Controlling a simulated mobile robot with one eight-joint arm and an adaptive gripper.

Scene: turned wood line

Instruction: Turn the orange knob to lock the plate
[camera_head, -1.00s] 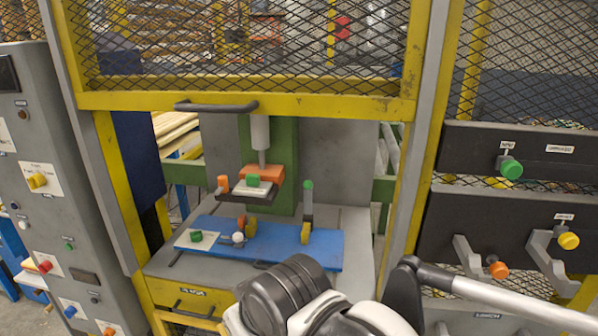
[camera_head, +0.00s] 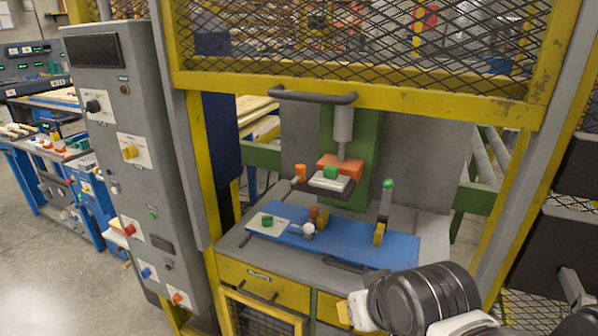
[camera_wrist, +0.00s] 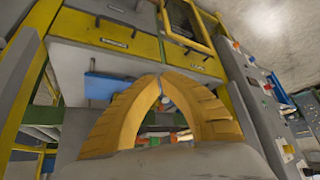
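Several orange parts show in the head view, and I cannot tell which is the task's knob. An orange cylinder (camera_head: 300,172) stands left of the press head, and a small orange piece (camera_head: 314,213) is on the blue plate (camera_head: 390,250). An orange knob (camera_head: 177,298) is low on the grey cabinet. The blue plate lies on the bench in the press frame, with a white card, green knob and white ball on it. My gripper (camera_wrist: 163,77) has yellow fingers meeting at their tips, with nothing between them; it is below and in front of the bench.
A yellow frame (camera_head: 350,90) with mesh and a dark handle (camera_head: 312,97) surrounds the press opening. The grey control cabinet (camera_head: 125,150) stands at left. Drawers (camera_head: 262,285) are under the bench. Open floor lies at far left.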

